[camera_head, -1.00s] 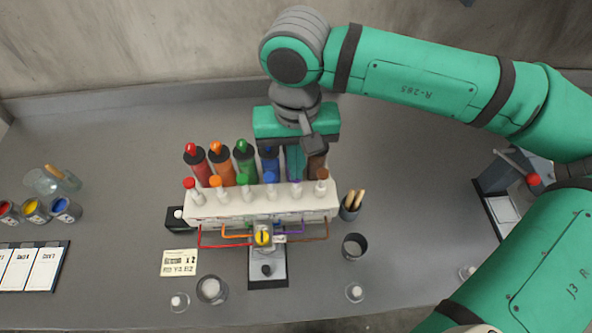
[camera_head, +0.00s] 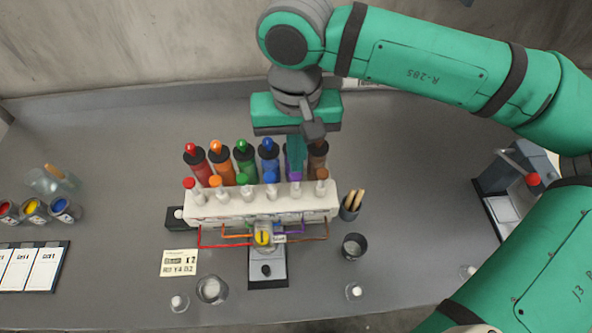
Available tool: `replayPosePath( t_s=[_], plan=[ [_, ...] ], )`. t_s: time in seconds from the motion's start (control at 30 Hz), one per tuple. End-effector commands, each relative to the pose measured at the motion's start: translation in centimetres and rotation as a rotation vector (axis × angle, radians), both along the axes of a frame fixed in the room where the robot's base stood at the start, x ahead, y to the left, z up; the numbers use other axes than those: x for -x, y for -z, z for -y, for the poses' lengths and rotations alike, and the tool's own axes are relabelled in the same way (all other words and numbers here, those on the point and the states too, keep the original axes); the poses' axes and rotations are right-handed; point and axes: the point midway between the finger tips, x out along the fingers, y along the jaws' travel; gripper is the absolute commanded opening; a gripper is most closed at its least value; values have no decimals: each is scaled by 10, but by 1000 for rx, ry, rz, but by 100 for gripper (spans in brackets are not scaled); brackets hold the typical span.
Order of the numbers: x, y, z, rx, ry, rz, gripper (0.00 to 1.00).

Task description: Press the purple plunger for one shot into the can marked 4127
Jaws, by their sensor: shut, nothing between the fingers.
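The purple plunger (camera_head: 295,177) stands in the row of coloured plungers on the white dispenser (camera_head: 250,207), second from the right. My gripper (camera_head: 296,160) is shut and empty, pointing down just behind the purple plunger in the picture. It overlaps the purple bottle and hides most of it. I see no clear contact with the plunger, and the height between them is hard to tell. A small can (camera_head: 263,237) with a yellow mark is under the spouts at the front of the dispenser. A tiny label beside it is too small to read.
Red (camera_head: 198,163), orange, green, blue (camera_head: 269,158) and brown bottles line the dispenser's back. A stick cup (camera_head: 349,207) and a dark cup (camera_head: 354,246) stand to the right. A card (camera_head: 179,262) and a glass cup (camera_head: 211,290) lie at front left. Paint cans are far left.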

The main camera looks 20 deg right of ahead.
Motion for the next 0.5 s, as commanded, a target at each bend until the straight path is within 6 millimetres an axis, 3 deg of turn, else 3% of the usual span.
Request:
replayPosePath(
  t_s=[0.5],
  plan=[
    [0, -41, 0, 0, -1, 0, 0]
  ],
)
